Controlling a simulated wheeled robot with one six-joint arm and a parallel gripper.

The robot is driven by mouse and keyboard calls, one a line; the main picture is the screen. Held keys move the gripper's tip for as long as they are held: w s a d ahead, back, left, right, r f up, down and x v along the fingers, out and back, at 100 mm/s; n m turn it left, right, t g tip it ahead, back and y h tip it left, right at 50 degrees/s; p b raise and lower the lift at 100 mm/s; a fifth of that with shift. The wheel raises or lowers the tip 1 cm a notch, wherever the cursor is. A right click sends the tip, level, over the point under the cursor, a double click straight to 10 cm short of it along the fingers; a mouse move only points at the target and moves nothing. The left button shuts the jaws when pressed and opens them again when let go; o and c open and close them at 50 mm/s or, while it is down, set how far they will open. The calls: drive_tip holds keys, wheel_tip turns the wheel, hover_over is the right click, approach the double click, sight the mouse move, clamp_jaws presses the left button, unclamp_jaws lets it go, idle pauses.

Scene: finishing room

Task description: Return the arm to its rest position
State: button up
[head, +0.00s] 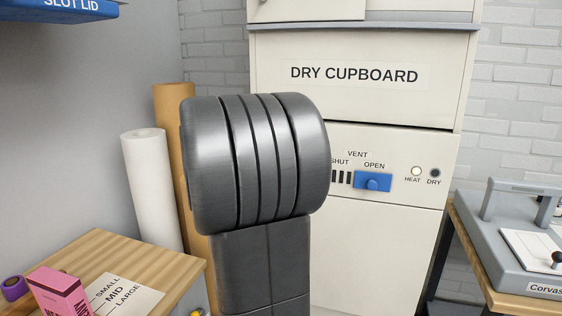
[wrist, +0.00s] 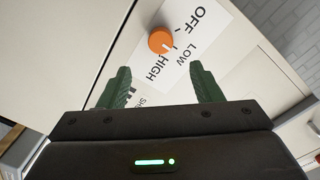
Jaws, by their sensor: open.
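My gripper (wrist: 160,67) shows in the wrist view with its two green fingers apart and nothing between them. Beyond the fingertips is an orange knob (wrist: 159,40) on a white label (wrist: 193,38) marked OFF, LOW and HIGH, on a cream panel. The gap between fingers and knob is hard to judge. The knob's exact setting is too small to read surely. In the head view my own dark arm stands in front of the dry cupboard (head: 354,103) and hides part of it. The gripper itself is out of the head view.
The cupboard has a blue vent slider (head: 373,182) near OPEN. A white roll (head: 150,185) and a brown roll (head: 172,115) stand at left. A wooden table (head: 105,250) holds a pink box (head: 58,292). A grey machine (head: 515,245) stands at right. A blue object (head: 65,12) overhangs upper left.

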drive_tip(key=x, duration=1)
drive_tip(key=s+n+p, duration=0.1)
drive_tip(key=n+p, duration=0.3)
drive_tip(key=s+a+n+p, duration=0.1)
drive_tip(key=s+n+p, duration=0.1)
drive_tip(key=n+p, duration=0.1)
drive_tip(key=s+a+n+p, duration=0.1)
drive_tip(key=s+n+p, duration=0.1)
drive_tip(key=n+p, duration=0.2)
drive_tip(key=shift+s+a+r+n+p, duration=0.1)
drive_tip(key=shift+n+p, duration=0.25)
drive_tip(key=shift+n, duration=0.05)
